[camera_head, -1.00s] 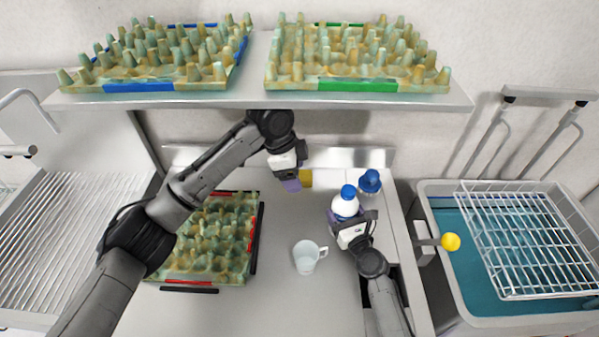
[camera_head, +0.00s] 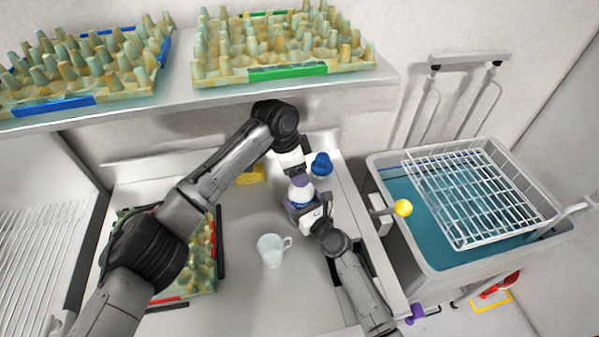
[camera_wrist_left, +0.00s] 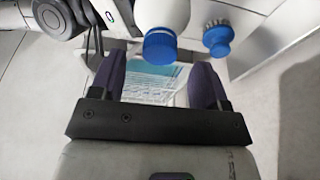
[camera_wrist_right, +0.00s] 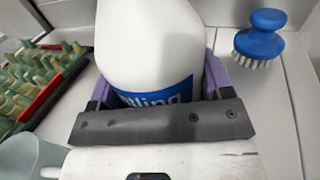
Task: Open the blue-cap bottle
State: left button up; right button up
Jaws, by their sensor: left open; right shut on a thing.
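The white bottle (camera_head: 301,196) is held upright by my right gripper (camera_head: 303,208), which is shut on its body. In the right wrist view the bottle (camera_wrist_right: 152,45) with its blue label fills the space between the fingers. My left gripper (camera_wrist_left: 158,82) is open. In the left wrist view the bottle's blue cap (camera_wrist_left: 160,47) lies just beyond the two purple fingers, roughly centred between them and not gripped. In the head view the left gripper (camera_head: 298,178) is over the bottle top and hides the cap.
A blue brush (camera_head: 321,165) stands behind the bottle. A white mug (camera_head: 271,250) stands in front of it. An egg tray (camera_head: 195,280) lies at left, partly behind my left arm. A shelf with egg trays (camera_head: 285,72) is above.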

pick_arm(q)
jog(key=shift+x, duration=1.15)
jog(key=c, duration=1.1)
jog(key=n, duration=0.3)
jog(key=n+t, duration=0.1)
jog(key=n, duration=0.2)
jog(key=shift+s+d+t+y, duration=0.1)
jog(key=shift+t+y, duration=0.2)
jog(key=shift+y, duration=0.1)
jog(key=shift+c, duration=0.2)
jog(key=shift+r, duration=0.15)
jog(key=shift+r, duration=0.95)
